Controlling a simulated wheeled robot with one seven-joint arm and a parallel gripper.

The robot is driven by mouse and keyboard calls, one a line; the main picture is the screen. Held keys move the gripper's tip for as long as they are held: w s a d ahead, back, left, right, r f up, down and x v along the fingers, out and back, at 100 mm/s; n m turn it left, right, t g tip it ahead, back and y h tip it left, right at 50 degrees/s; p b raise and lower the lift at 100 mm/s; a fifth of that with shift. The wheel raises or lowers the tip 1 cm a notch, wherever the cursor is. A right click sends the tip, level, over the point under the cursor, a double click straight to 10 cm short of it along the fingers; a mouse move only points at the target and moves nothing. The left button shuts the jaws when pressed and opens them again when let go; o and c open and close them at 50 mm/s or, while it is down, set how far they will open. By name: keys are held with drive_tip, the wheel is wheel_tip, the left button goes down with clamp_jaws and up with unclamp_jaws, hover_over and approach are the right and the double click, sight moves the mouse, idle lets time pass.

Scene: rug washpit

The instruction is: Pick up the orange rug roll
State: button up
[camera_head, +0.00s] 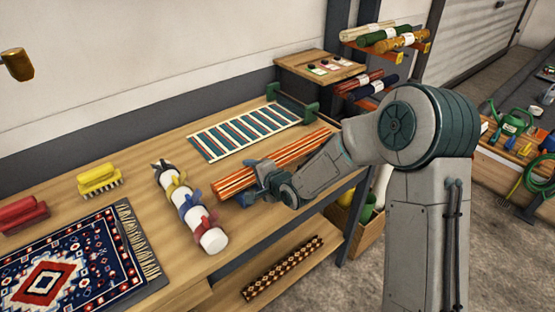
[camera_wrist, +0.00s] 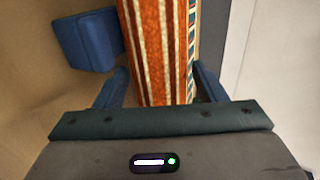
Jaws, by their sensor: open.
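The orange rug roll (camera_head: 236,182) lies on the wooden bench, orange with pale and dark stripes along its length. My gripper (camera_head: 254,184) is at the roll, and my wrist and forearm hide part of it in the head view. In the wrist view the orange rug roll (camera_wrist: 160,45) runs up between the two blue fingers of my gripper (camera_wrist: 160,88). The fingers stand apart, one on each side of the roll. Whether they touch it is not clear.
A white roll (camera_head: 211,240) with coloured clamps lies left of my gripper. A striped rug (camera_head: 246,129) lies flat behind. A patterned rug (camera_head: 75,262), a yellow brush (camera_head: 99,179) and a red brush (camera_head: 22,214) are at left. A patterned roll (camera_head: 284,268) lies on the lower shelf.

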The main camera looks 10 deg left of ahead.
drive_tip(key=shift+x, duration=0.9)
drive_tip(key=c, duration=1)
drive_tip(key=shift+r, duration=0.1)
drive_tip(key=shift+c, duration=0.5)
drive_tip(key=shift+r, duration=0.1)
